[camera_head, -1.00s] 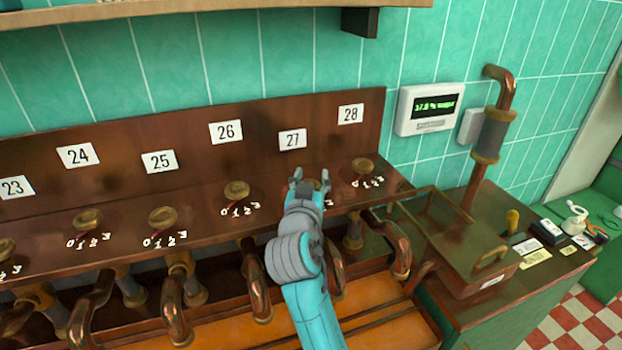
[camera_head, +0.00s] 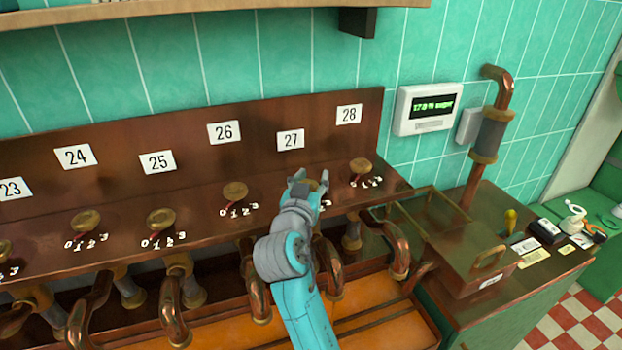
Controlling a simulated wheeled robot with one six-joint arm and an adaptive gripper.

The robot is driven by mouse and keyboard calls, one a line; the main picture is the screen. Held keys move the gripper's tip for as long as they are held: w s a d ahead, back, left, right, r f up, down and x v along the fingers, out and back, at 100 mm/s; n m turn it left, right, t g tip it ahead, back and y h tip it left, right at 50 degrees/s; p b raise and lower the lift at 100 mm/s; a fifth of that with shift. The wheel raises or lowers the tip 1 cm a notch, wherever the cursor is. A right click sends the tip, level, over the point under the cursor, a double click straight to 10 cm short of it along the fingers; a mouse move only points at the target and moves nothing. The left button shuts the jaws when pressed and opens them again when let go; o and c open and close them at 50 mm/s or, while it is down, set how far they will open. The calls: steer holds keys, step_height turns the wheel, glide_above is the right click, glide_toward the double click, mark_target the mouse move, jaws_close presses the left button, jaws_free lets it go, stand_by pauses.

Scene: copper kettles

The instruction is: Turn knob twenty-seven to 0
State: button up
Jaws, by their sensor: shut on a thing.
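Knob twenty-seven (camera_head: 313,185) is a small brass knob on the sloping copper panel, below the white label 27 (camera_head: 291,140). My gripper (camera_head: 310,177) is shut on it, one finger on each side. The gripper and wrist cover most of the knob and its scale; only marks at the right end of the scale show. I cannot tell which number the knob points to.
The knob under label 26 (camera_head: 235,191) stands to the left and the knob under label 28 (camera_head: 360,166) close on the right. Copper pipes (camera_head: 398,252) hang below the panel. A copper box (camera_head: 470,270) stands at the right.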

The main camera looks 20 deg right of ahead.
steer(key=shift+o, duration=0.2)
steer(key=shift+s+a+f+m+h, duration=0.1)
steer(key=shift+f+m+h, duration=0.1)
steer(key=shift+m+h, duration=0.15)
steer(key=o, duration=0.9)
steer(key=shift+r, duration=0.1)
steer(key=shift+s, duration=0.1)
steer(key=shift+v, duration=3.7)
steer(key=shift+o, duration=0.2)
steer(key=shift+a+r, duration=0.1)
